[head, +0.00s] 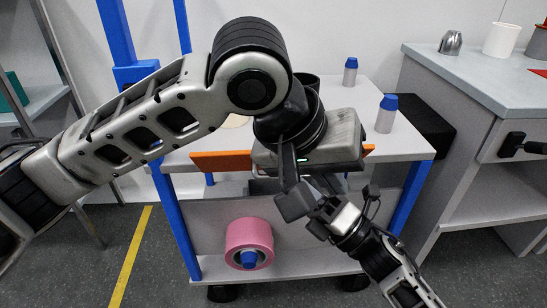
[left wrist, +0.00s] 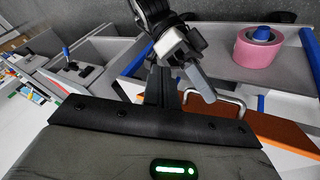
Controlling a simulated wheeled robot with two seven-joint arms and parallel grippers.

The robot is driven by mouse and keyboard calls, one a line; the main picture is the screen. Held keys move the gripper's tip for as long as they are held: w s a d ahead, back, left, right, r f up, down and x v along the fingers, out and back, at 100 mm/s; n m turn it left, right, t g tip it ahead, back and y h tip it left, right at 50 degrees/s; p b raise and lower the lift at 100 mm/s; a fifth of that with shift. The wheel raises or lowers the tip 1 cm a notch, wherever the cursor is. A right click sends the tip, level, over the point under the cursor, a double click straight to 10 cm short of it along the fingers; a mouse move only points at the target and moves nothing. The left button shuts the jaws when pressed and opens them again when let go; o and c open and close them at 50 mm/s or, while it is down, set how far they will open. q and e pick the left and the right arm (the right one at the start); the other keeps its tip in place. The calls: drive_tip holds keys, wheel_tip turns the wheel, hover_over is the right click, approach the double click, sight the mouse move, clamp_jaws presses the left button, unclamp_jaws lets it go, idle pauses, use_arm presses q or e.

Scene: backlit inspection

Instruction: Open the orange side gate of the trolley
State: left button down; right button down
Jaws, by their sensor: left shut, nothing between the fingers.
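The orange side gate (head: 220,161) runs along the near side of the trolley (head: 400,150), at the edge of its top. My left arm and gripper hide its middle. In the left wrist view the gate (left wrist: 290,131) is at lower right, with a bare metal loop handle (left wrist: 240,102) at its edge. My left gripper (head: 293,200) is shut and empty. Its dark fingers point down in front of the gate, beside the handle and not around it. My right gripper (head: 322,215) is close below and right of the left fingers; its jaw opening cannot be made out.
A pink roll (head: 248,236) around a blue-capped bottle stands on the trolley's lower shelf. Two blue-capped bottles, one nearer (head: 386,115) and one farther (head: 350,72), stand on the top. A grey bench (head: 480,85) with cups is at right. Blue posts rise at the trolley's left.

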use_arm(q)
drive_tip(key=w+a+r+n+t+y, duration=0.2)
drive_tip(key=w+a+r+n+y, duration=0.3)
drive_tip(key=a+r+y, duration=0.15)
drive_tip(key=x, duration=1)
drive_tip(key=shift+f, duration=0.2)
use_arm(e)
drive_tip(key=shift+w+d+f, duration=0.1)
drive_tip(key=shift+w+f, duration=0.05)
use_arm(q)
drive_tip(key=shift+s+f, duration=0.45)
drive_tip(key=shift+f, duration=0.3)
use_arm(e)
drive_tip(key=c, duration=1.5)
unclamp_jaws()
use_arm(q)
drive_tip(key=shift+w, duration=0.15)
drive_tip(key=shift+r, duration=0.1)
